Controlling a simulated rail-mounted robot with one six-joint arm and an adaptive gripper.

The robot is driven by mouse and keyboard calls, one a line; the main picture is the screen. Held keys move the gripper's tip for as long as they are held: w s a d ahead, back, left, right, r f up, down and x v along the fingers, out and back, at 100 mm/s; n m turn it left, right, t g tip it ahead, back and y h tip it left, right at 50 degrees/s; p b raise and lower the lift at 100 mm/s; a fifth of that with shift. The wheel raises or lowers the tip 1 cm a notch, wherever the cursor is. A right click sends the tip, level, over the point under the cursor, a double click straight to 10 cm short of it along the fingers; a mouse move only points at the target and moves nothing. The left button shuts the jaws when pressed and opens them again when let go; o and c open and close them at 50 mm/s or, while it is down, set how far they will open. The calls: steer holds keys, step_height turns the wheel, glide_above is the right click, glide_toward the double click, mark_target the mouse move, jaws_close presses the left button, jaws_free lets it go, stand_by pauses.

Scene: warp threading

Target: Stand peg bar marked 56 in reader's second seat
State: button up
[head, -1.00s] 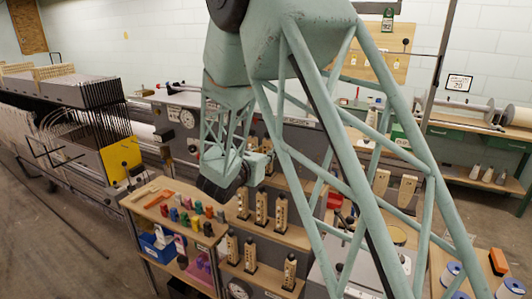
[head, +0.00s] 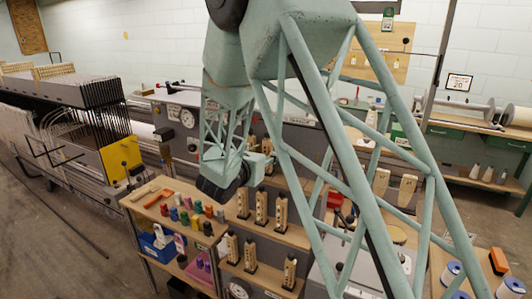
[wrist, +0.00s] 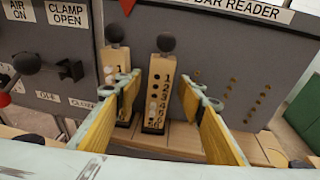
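In the wrist view, my gripper (wrist: 158,90) is open, with one yellow-padded finger on each side of an upright wooden peg bar (wrist: 158,92). Gaps show between this bar and both fingers. It has a black ball knob, a black foot, a column of printed digits and a column of dark and pale dots. A second knobbed bar (wrist: 116,62) stands to its left, partly behind the left finger. In the head view, my gripper's fingers are hidden.
Several similar bars stand on wooden shelves (head: 300,238) in the head view. Colored spools (head: 185,216) stand on the shelf at left. In the wrist view, a black-knobbed lever (wrist: 28,62) and a "CLAMP OPEN" label (wrist: 68,13) are at left.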

steer(key=v, duration=1.2)
stand_by(0.5)
